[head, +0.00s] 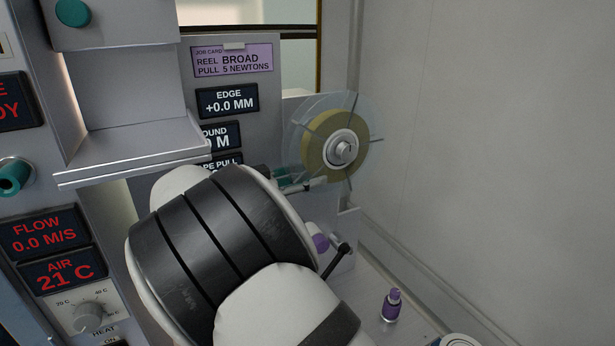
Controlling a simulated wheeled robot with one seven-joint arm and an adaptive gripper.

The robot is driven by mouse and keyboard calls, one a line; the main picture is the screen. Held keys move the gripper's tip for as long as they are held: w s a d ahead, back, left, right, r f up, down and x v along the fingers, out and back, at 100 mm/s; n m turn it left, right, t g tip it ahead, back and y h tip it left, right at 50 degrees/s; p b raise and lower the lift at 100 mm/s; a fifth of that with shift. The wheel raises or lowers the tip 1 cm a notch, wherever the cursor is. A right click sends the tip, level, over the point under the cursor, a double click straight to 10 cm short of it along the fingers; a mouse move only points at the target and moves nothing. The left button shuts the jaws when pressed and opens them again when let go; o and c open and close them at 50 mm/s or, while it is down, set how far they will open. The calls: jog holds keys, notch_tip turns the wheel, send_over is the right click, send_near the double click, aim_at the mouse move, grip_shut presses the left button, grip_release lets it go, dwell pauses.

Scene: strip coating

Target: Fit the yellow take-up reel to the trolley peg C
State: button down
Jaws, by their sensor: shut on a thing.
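The yellow take-up reel (318,158) shows in the head view, right of centre, against the machine's upright panel. It has a yellow ring between clear round flanges and a grey hub (343,150) at its middle. Its face is turned toward me and to the right. It looks to be seated on the machine, but what bears it from behind is hidden. My forearm fills the lower middle, and my gripper cannot be made out; the arm hides that area. Neither the trolley nor peg C is in view.
Teal and grey parts (288,180) lie just below left of the reel. A black-knobbed lever (337,262) and a purple knob (320,243) sit below it. A small purple bottle (391,306) stands on the ledge. A grey shelf (135,165) juts out left. A plain wall borders the right.

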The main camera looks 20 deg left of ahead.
jog(key=shift+s+d+p, duration=0.9)
jog(key=shift+d+p, duration=0.2)
jog(key=shift+p, duration=0.2)
dwell(0.5)
jog(key=shift+s+d+r+p, duration=0.1)
jog(key=shift+s+d+p, duration=1)
jog(key=shift+p, duration=0.2)
jog(key=shift+s+d, duration=0.8)
jog(key=shift+d, duration=0.3)
jog(key=shift+d, duration=0.1)
jog(key=shift+s+d, duration=0.35)
jog(key=shift+s, duration=0.1)
